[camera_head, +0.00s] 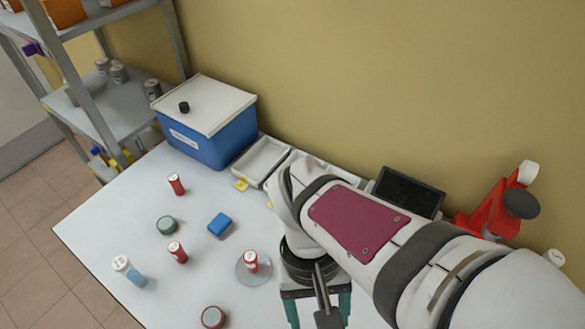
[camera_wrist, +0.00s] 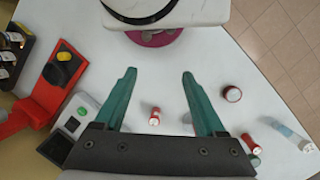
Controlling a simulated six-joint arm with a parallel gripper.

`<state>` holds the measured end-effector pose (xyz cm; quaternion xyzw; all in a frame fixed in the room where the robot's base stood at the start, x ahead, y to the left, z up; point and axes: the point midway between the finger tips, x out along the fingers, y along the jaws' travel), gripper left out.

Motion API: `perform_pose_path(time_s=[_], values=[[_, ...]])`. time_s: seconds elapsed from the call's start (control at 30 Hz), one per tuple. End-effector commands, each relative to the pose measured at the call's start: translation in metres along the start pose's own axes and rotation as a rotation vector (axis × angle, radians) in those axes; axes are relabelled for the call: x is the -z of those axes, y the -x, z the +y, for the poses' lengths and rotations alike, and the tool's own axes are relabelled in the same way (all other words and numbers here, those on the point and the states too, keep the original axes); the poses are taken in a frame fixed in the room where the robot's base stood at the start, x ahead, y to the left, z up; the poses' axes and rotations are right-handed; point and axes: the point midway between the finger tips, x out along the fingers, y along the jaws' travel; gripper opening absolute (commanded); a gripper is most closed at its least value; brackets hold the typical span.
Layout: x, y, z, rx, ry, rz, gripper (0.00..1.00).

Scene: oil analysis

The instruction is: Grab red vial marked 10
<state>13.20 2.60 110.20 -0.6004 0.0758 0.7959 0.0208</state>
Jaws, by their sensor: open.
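Three red vials with white caps stand on the white table: one at the back (camera_head: 176,185), one in the middle (camera_head: 177,253), and one on a grey round dish (camera_head: 240,275), the dish vial (camera_head: 251,263) being closest to my gripper. Their numbers are too small to read, so I cannot tell which is marked 10. My gripper (camera_head: 318,312) points down, right of the dish, open and empty. In the wrist view, a red vial (camera_wrist: 154,116) shows between the teal fingers (camera_wrist: 158,75), apart from both, and another red vial (camera_wrist: 250,143) lies right of them.
A red-rimmed round jar (camera_head: 213,318), a green round jar (camera_head: 166,225), a blue block (camera_head: 220,224) and a white-blue bottle (camera_head: 127,269) stand nearby. A blue lidded box (camera_head: 215,140) and trays (camera_head: 262,160) line the back. A red stand (camera_head: 495,205) is at right.

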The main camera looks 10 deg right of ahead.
Motion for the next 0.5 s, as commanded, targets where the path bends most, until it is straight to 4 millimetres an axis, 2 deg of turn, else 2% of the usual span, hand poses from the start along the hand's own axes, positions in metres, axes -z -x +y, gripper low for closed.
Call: perform_pose_path(time_s=[0.03, 0.17, 0.3, 0.4, 0.5], values=[[0.008, -0.009, -0.002, -0.151, 0.164, -0.092, 0.72], [0.042, -0.031, -0.011, -0.593, 0.602, -0.289, 0.72], [0.081, -0.065, -0.045, -1.103, 1.022, -0.455, 0.72], [0.099, -0.094, -0.073, -1.426, 1.235, -0.532, 0.72], [0.107, -0.118, -0.092, -1.655, 1.361, -0.575, 0.72]])
